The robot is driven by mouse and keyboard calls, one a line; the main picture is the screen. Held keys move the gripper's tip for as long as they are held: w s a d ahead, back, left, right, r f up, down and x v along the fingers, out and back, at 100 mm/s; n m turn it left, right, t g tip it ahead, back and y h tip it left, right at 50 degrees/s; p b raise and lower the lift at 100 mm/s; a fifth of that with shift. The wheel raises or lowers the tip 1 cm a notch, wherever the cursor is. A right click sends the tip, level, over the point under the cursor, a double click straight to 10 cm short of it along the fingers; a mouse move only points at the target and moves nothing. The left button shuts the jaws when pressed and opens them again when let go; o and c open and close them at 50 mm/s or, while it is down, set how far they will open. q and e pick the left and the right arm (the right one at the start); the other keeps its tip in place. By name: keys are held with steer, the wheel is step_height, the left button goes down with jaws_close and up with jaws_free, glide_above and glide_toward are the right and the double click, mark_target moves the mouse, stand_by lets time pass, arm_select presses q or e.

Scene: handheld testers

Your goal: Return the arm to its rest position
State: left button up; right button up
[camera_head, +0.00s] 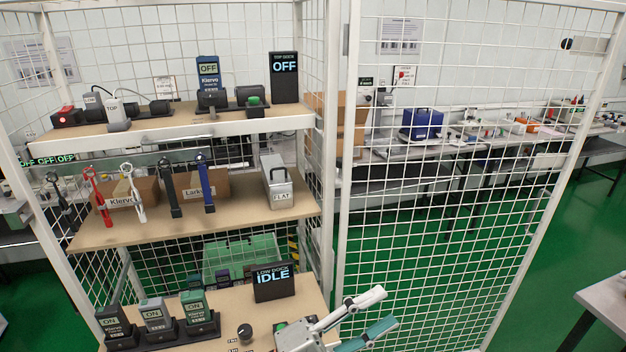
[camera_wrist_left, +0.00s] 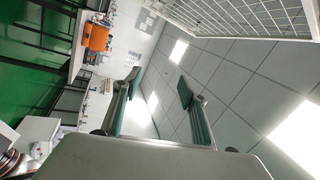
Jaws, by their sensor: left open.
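My left gripper (camera_head: 385,309) is in front of the lower shelf's right end in the head view, its two fingers spread apart with nothing between them. In the left wrist view its fingers (camera_wrist_left: 158,82) also stand apart and empty, against the ceiling and lab behind. My right gripper is not in view. Handheld testers stand on the lower shelf (camera_head: 225,300), each showing ON: a black one (camera_head: 113,322), a grey one (camera_head: 153,314) and a green one (camera_head: 195,306). A blue tester (camera_head: 208,72) showing OFF stands on the top shelf.
A white wire cage (camera_head: 440,190) surrounds the shelves. The low dock sign (camera_head: 274,283) reads IDLE and the top dock sign (camera_head: 284,77) reads OFF. A grey table (camera_head: 606,300) is at lower right.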

arm_select(q)
steer(key=w+a+f+n+t+y, duration=0.3)
steer(key=a+f+n+t+y, duration=0.6)
steer(key=a+f+n, duration=0.55)
steer(key=s+a+f+n+g+y, duration=0.3)
steer(key=s+a+f+n+y, duration=0.1)
steer(key=a+f, duration=0.4)
steer(key=s+a+f+n+g+y, duration=0.3)
steer(key=s+a+f+n, duration=0.3)
steer(key=s+a+f, duration=0.2)
step_height(320, 180, down, 2)
steer(key=shift+s+a+f+y, duration=0.2)
steer(key=shift+s+f+y, duration=0.05)
steer(key=shift+s+y, duration=0.55)
steer(key=shift+w, duration=0.1)
